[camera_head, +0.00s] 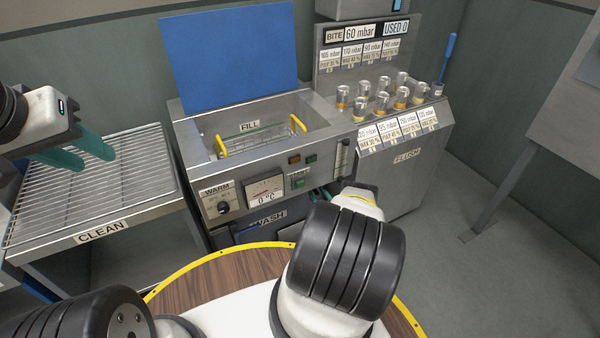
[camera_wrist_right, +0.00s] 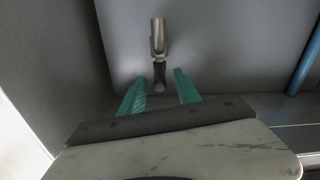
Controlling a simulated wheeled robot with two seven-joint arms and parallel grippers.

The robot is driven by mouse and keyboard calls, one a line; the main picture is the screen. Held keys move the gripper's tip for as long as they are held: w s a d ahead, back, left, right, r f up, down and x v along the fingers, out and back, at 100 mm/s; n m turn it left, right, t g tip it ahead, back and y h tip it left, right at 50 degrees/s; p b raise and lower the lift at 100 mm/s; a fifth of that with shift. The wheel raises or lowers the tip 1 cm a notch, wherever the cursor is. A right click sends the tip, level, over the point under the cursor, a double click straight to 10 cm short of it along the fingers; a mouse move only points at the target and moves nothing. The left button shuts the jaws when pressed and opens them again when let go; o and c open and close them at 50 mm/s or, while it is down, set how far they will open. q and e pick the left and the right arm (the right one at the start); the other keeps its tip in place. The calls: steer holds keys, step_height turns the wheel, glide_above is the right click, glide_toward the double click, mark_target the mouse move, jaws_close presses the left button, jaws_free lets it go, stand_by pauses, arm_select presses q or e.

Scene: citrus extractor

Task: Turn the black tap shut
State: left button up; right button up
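The black tap (camera_wrist_right: 160,73) shows in the right wrist view as a short dark handle with a round end, below a grey metal fitting on a flat grey panel. My right gripper (camera_wrist_right: 160,82) is open, with one green finger on each side of the tap's lower end; I cannot tell whether either touches it. In the head view the tap is hidden, and my right arm covers most of the right gripper, with a bit of green showing by the machine's front. My left gripper (camera_head: 98,162) is open and empty above the rack at the left.
The wash machine (camera_head: 240,172) has a raised blue lid (camera_head: 230,55) and a basket with yellow handles. The wire rack (camera_head: 100,190) stands at left. Several capped jars stand on the cabinet at right. A blue bar (camera_wrist_right: 305,65) is right of the tap.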

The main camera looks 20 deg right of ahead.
steer(key=shift+w, duration=0.25)
steer(key=shift+c, duration=0.5)
jaws_close()
stand_by(0.9)
